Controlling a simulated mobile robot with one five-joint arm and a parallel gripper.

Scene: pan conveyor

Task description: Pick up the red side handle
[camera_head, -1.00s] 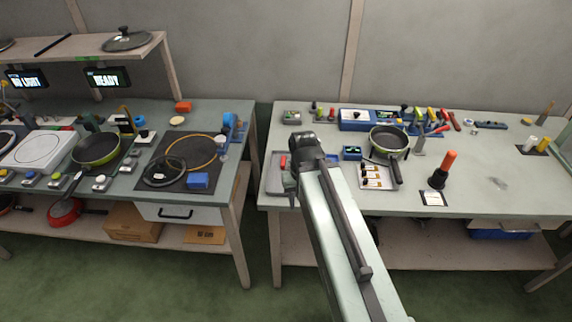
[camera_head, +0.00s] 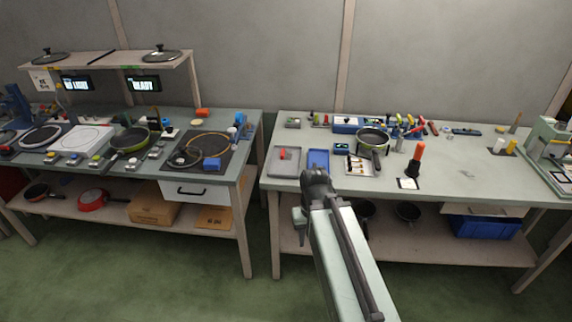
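A small red piece (camera_head: 283,155), which looks like the red side handle, lies in the grey tray (camera_head: 278,168) at the left end of the right table. My gripper (camera_head: 316,178) is seen from behind, in front of the table's near edge. It is to the right of the red piece and nearer to me, apart from it in the picture. Its fingers are hidden by its own body, so I cannot tell whether it is open or shut, or whether it holds anything.
A blue tray (camera_head: 318,158) lies right of the grey tray. A pan (camera_head: 372,138), a red-topped post (camera_head: 416,160) and several tools stand farther right and back. The left table (camera_head: 248,150) is separated by a floor gap. Open floor (camera_head: 200,285) lies in front.

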